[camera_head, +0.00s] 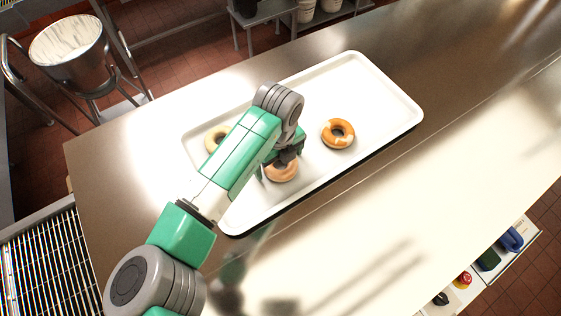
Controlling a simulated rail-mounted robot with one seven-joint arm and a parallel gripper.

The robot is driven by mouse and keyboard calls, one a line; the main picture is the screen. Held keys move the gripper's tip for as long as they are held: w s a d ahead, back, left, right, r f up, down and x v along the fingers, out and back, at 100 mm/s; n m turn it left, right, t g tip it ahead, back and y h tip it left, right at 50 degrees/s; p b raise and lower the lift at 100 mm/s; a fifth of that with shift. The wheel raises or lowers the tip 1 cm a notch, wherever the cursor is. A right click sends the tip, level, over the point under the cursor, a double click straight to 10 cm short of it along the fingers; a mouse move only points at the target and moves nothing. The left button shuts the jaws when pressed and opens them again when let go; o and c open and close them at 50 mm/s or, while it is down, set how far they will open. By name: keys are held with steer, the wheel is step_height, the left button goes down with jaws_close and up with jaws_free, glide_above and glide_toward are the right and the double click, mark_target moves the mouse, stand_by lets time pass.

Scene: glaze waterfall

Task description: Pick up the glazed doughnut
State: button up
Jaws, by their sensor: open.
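Several ring doughnuts lie on a white tray (375,85). A golden-brown doughnut (338,141) with lighter, shiny patches lies right of my arm. A light-brown doughnut (282,174) lies below my gripper, its upper part hidden by it. A pale cream doughnut (213,136) lies to the left, partly hidden behind my arm. I cannot tell for sure from the surfaces which one is the glazed doughnut. My gripper (281,163) is open and points down over the light-brown doughnut. I cannot tell whether its fingers touch the doughnut.
The tray has a raised rim and stands on a steel counter (455,60). A metal bowl (70,45) on a stand is at the upper left, and a wire rack (40,265) is at the lower left. The tray's right end is clear.

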steer(key=c, duration=0.9)
steer(key=shift+r, duration=0.1)
steer(key=shift+r, duration=0.3)
steer(key=r, duration=0.2)
steer(key=shift+s+r+b, duration=0.3)
steer(key=shift+r+b, duration=0.05)
steer(key=shift+r, duration=0.05)
steer(key=s+a, duration=0.1)
steer(key=s, duration=0.4)
steer(key=s+a+r+b, duration=0.1)
steer(key=s+a, duration=0.1)
steer(key=s, duration=0.2)
steer(key=s+a, duration=0.1)
steer(key=s, duration=0.4)
steer(key=shift+s+a+r+b, duration=0.2)
steer(key=shift+s+r+b, duration=0.05)
steer(key=shift+s+b, duration=0.1)
